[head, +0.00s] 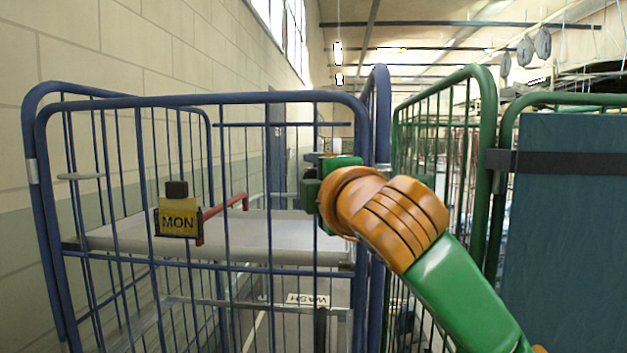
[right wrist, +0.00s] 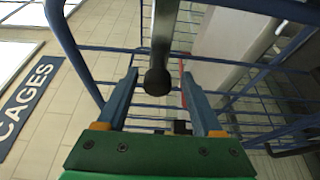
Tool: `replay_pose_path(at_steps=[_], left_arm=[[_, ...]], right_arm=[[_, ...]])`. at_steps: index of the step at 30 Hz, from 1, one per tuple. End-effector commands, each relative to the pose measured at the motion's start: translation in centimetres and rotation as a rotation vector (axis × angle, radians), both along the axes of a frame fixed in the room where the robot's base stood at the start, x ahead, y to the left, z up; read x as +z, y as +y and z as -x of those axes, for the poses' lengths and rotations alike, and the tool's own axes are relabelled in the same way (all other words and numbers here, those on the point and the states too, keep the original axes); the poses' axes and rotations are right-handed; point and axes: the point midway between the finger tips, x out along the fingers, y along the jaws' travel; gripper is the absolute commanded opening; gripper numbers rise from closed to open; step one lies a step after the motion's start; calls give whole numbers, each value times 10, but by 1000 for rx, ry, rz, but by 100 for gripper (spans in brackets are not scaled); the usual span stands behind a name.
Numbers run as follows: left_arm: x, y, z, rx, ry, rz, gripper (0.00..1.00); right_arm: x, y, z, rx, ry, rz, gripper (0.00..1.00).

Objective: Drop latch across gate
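A blue wire roll cage (head: 205,98) stands in front of me, with its barred gate side facing me. A grey metal bar (right wrist: 163,30) ending in a dark round knob (right wrist: 157,82) shows in the right wrist view; it looks like the latch. My right gripper (right wrist: 160,74) is open, its two fingers on either side of the knob, with gaps visible. In the head view my right gripper (head: 312,188) is at the cage's right upper part and hides the latch there. A red bar (head: 225,205) slants at mid-cage. My left gripper is not in view.
A yellow MON tag (head: 178,220) hangs on the cage front, and a grey shelf (head: 120,238) is inside. Green cages (head: 484,100) and a dark teal panel (head: 570,230) stand right. A block wall (head: 150,50) is left. A CAGES floor sign (right wrist: 20,105) shows.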

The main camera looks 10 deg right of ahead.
Motion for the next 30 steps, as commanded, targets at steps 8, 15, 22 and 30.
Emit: replay_pose_path(at_steps=[8, 15, 22, 30], left_arm=[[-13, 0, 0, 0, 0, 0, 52], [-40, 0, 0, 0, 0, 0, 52], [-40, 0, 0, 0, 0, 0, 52], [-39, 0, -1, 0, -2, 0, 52]], right_arm=[[-3, -1, 13, 1, -7, -2, 68], [-3, -7, 61, 2, -6, -1, 68], [0, -8, 70, 0, 0, 0, 68], [1, -8, 70, 0, 0, -1, 68]])
